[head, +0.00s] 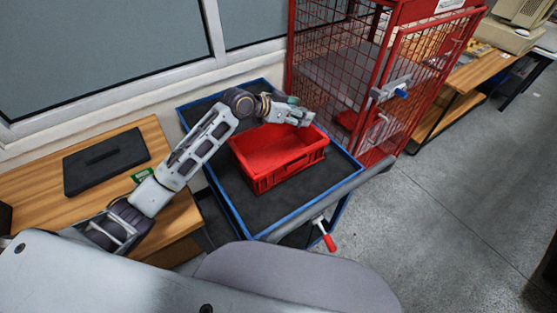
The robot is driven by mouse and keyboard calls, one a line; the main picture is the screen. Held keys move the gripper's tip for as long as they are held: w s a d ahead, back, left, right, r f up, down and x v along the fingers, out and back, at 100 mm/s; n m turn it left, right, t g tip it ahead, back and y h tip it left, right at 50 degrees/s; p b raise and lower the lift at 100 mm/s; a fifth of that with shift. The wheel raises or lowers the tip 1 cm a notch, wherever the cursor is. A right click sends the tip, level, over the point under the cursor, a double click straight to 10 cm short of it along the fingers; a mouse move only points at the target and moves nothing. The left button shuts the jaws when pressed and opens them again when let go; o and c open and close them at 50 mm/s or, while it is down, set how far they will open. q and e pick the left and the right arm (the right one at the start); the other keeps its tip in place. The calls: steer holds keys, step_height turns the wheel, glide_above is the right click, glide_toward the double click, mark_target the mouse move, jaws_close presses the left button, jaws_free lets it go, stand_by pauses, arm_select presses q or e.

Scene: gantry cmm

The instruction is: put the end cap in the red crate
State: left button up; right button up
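The red crate (290,175) stands on the dark top of a blue-edged trolley, and its inside looks empty where I can see it. My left gripper (303,117) is above the crate's far rim, with its arm reaching in from the left. It is too small to tell whether its fingers are open or shut, or whether they hold anything. I cannot make out the end cap anywhere; part of the crate's far inside is hidden by my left gripper and arm. My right gripper is not in view.
The blue-edged trolley (229,203) has free room around the crate. A red mesh cage (335,60) stands close behind it at the right. A wooden table (35,192) at the left carries a black flat case (105,160). Grey floor (440,220) is open at the right.

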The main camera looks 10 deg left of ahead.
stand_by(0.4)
arm_select(q)
step_height(320, 180, down, 6)
stand_by(0.6)
steer(key=shift+f, duration=0.15)
steer(key=shift+f, duration=1.85)
steer(key=shift+f, duration=0.3)
steer(key=shift+f, duration=0.3)
steer(key=o, duration=1.1)
steer(key=shift+o, duration=0.2)
